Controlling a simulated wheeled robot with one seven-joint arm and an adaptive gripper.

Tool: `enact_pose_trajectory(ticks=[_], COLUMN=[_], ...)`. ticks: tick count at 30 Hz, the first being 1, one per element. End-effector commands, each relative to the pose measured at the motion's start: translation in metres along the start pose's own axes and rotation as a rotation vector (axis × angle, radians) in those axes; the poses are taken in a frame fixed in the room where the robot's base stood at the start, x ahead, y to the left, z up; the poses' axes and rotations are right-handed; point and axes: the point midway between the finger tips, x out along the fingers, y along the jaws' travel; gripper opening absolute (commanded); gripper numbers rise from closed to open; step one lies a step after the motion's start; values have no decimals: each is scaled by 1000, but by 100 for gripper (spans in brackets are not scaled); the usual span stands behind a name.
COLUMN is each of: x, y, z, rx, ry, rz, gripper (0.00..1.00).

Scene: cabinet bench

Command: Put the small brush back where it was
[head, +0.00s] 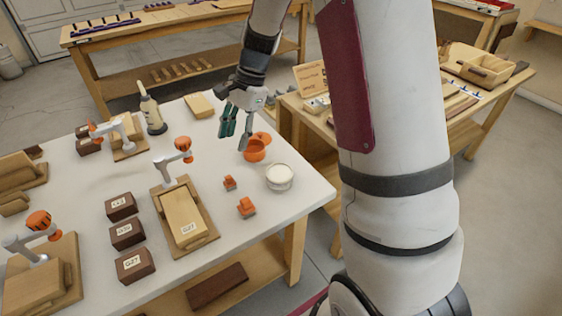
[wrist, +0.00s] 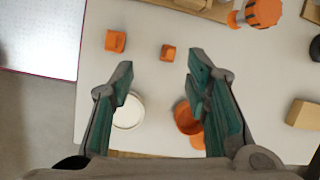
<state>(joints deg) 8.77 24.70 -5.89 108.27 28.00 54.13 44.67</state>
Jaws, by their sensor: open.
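I cannot make out a clear brush in either view. Two small orange pieces lie on the white table: a smaller one (head: 229,183) and a larger one (head: 246,207); I cannot tell if either is the brush. They also show in the wrist view, the smaller (wrist: 168,52) and the larger (wrist: 116,41). An orange cup (head: 255,152) stands near the table's right edge, also in the wrist view (wrist: 186,117). A white round tub (head: 280,178) stands beside it. My gripper (head: 235,141) is open and empty above the table, close to the cup; its fingers also show in the wrist view (wrist: 158,68).
Orange-tipped clamps (head: 173,161) rise over the pieces. Another bench stands at the right.

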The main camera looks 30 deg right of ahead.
Motion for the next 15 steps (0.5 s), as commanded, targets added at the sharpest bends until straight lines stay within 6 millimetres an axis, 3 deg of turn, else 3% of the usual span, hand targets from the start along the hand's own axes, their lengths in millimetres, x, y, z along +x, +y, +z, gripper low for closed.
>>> enact_pose_trajectory(ticks=[1,6,15], x=[-20,-66,-117], y=[9,49,136], z=[16,59,114], rx=[-76,-342,-797], ry=[18,84,230], rz=[-12,-20,-7], gripper=[43,43,43])
